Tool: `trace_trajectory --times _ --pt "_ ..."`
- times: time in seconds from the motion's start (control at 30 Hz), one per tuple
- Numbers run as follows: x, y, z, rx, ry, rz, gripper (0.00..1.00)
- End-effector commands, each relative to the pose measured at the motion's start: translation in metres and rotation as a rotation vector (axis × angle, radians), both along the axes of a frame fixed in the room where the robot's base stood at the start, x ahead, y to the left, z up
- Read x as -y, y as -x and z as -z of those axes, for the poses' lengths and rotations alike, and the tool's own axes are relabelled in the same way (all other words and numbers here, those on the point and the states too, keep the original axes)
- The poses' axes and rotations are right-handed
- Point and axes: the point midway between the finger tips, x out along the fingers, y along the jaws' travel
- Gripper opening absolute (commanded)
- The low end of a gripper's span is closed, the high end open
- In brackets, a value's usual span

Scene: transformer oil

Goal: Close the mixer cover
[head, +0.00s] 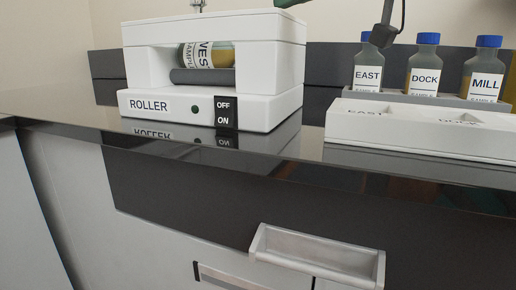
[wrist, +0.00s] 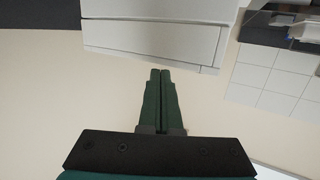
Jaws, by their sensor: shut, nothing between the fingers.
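The mixer (head: 145,104), labelled ROLLER, stands on the dark worktop at left of centre in the head view. Its thick white cover (head: 200,29) lies level across the top. The front is open below it, showing a labelled bottle (head: 206,54) above a dark roller bar. The OFF/ON switch (head: 225,110) is on the front right. My gripper (wrist: 161,72) is shut and empty in the wrist view, its green fingertips near a pale panelled surface (wrist: 150,37). I cannot tell whether that surface is the mixer, or whether the fingers touch it.
A white rack (head: 420,130) stands to the right of the mixer. Behind it, bottles labelled EAST (head: 368,75), DOCK (head: 424,78) and MILL (head: 484,82) stand in a grey holder. A drawer handle (head: 318,262) juts out below the counter edge. The worktop left of the mixer is clear.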

Motion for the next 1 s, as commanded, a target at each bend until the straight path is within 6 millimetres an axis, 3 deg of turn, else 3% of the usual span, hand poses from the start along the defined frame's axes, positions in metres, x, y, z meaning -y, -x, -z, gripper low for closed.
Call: trace_trajectory --times 0.7,1.0 --pt "0.032 0.035 -0.017 -0.001 -0.001 0.0 0.0" --pt "0.033 0.036 -0.017 -0.001 0.001 0.0 0.0"
